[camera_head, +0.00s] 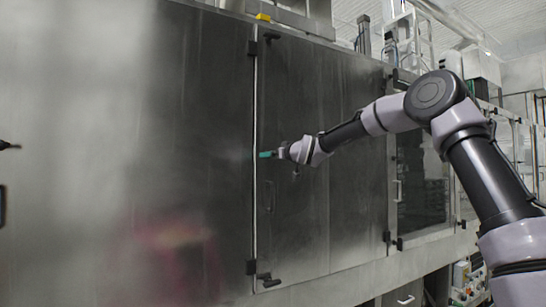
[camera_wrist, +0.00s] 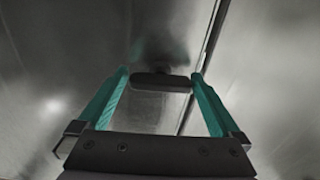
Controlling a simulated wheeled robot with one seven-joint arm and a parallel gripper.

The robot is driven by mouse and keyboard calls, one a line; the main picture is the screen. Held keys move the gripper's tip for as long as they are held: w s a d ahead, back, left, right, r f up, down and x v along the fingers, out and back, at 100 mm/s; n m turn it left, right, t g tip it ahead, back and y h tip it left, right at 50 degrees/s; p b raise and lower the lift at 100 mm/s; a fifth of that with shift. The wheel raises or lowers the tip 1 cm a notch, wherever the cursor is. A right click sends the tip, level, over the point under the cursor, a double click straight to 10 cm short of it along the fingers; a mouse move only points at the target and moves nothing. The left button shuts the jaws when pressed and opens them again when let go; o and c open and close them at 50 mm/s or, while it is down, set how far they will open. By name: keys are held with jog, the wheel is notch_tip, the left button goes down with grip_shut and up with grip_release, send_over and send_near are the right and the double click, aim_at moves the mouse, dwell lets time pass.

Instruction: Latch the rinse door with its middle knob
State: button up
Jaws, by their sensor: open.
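The rinse door seems to be the large steel panel (camera_head: 345,130) in the head view, lying flat in the washer's front. Its top knob (camera_head: 271,37) and bottom knob (camera_head: 268,279) are dark and sit near the left seam. My gripper (camera_head: 266,154) is at mid-height by that seam and hides the middle knob there. In the wrist view a dark bar-shaped knob (camera_wrist: 160,82) lies crosswise, its right end over the seam. My open gripper (camera_wrist: 161,75) has one green fingertip at each end of the knob. I cannot tell whether they touch it.
A dark pull handle (camera_head: 270,196) is on the door below my gripper. Dark hinges (camera_head: 387,237) are at its right edge. A windowed door (camera_head: 422,180) stands farther right. The steel panel (camera_head: 120,130) left of the seam is bare near the gripper.

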jog(key=shift+w+a, duration=0.35)
jog(key=shift+w, duration=0.15)
jog(key=c, duration=1.1)
jog(key=shift+o, duration=0.2)
jog(key=shift+m, duration=0.4)
jog(key=o, duration=1.1)
jog(key=shift+c, duration=0.2)
jog(key=shift+s, duration=0.1)
